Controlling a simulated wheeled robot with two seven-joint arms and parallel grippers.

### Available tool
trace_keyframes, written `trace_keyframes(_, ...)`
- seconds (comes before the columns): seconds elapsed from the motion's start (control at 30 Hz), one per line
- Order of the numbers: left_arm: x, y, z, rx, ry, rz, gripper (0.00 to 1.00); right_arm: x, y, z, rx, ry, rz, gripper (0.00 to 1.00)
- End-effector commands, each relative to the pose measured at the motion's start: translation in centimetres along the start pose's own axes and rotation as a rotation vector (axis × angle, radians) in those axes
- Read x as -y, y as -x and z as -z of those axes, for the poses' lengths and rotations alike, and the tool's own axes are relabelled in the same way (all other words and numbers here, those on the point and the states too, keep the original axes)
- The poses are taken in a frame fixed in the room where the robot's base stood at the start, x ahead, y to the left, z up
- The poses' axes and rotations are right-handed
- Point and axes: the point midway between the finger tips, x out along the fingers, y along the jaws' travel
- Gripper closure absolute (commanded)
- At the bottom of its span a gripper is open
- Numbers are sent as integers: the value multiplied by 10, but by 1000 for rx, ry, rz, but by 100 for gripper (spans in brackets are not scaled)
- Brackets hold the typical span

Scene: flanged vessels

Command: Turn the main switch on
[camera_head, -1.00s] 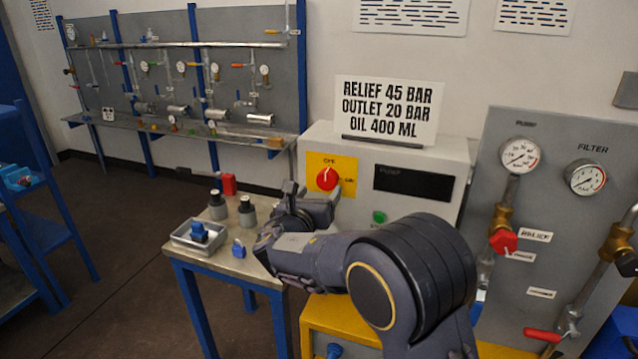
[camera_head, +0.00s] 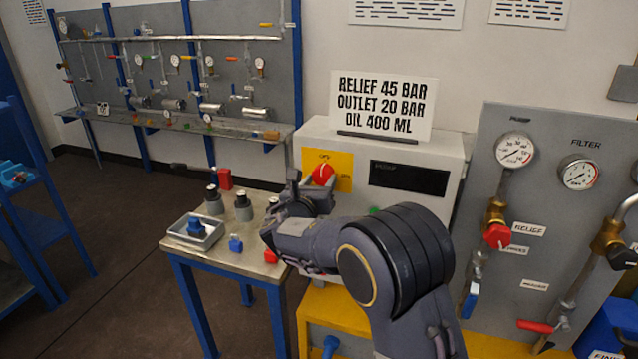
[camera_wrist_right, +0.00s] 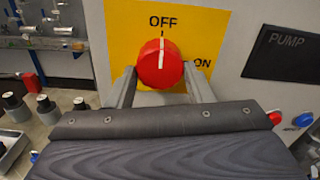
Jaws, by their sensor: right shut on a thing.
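The main switch is a red round knob (camera_head: 322,173) with a white line, on a yellow plate (camera_head: 343,160) on the front of the light grey cabinet. It also shows in the right wrist view, where the knob (camera_wrist_right: 158,66) has its white line pointing up at OFF; ON is to the right. My right gripper (camera_head: 314,188) is at the knob, with one finger on each side, shut on it. Its fingers also show in the right wrist view (camera_wrist_right: 160,84). The fingertips are partly hidden behind the knob. My left gripper is not in view.
A dark PUMP display (camera_head: 409,178) is right of the switch. A small table (camera_head: 180,247) at lower left holds a tray (camera_head: 196,231) and several small parts. A gauge panel (camera_head: 545,150) with valves stands at right.

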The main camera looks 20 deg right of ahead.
Motion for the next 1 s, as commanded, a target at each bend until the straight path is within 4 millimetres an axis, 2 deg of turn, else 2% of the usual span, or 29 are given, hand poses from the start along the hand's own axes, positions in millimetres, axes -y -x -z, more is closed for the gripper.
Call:
trace_keyframes(0.17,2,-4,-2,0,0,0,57,0,0,2,0,-21,0,76)
trace_keyframes(0.37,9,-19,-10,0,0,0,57,-1,0,4,1,-104,-1,76)
trace_keyframes(1.0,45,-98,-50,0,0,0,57,-4,0,6,1,-675,-2,76)
